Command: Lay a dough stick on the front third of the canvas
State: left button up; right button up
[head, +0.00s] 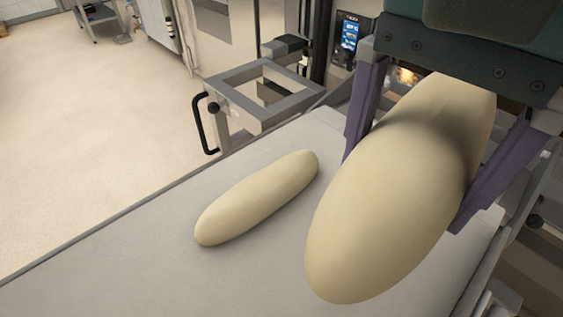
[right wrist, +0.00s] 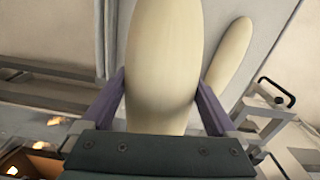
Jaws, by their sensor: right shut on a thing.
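A pale dough stick (head: 395,205) is held between the two purple fingers of my right gripper (head: 408,165), close to the head camera and apparently above the canvas. It also fills the middle of the right wrist view (right wrist: 165,60), between the fingers (right wrist: 162,98). A second dough stick (head: 257,198) lies at a slant on the grey canvas (head: 120,265), to the left of the held one. It shows in the right wrist view (right wrist: 229,65) too. The held dough hides part of the canvas. My left gripper is not in view.
A grey metal frame with a black handle (head: 205,125) stands beyond the canvas's far edge. An oven control screen (head: 348,36) and a lit oven opening (head: 405,75) are behind. The canvas left of the lying stick is bare, with open floor (head: 70,120) beyond.

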jog(key=m+b, duration=0.1)
jog(key=b, duration=0.5)
send_over(333, 301)
notch_tip(333, 301, down, 7)
pick_arm(q)
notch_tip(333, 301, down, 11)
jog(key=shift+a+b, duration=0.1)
jog(key=shift+b, duration=1.05)
pick_arm(e)
notch_tip(333, 301, down, 16)
jog(key=shift+r, duration=0.25)
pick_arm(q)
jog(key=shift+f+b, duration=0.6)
pick_arm(e)
notch_tip(333, 301, down, 4)
jog(key=shift+f, duration=0.25)
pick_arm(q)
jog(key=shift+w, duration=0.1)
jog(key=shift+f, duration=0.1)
pick_arm(e)
jog(key=o, duration=1.3)
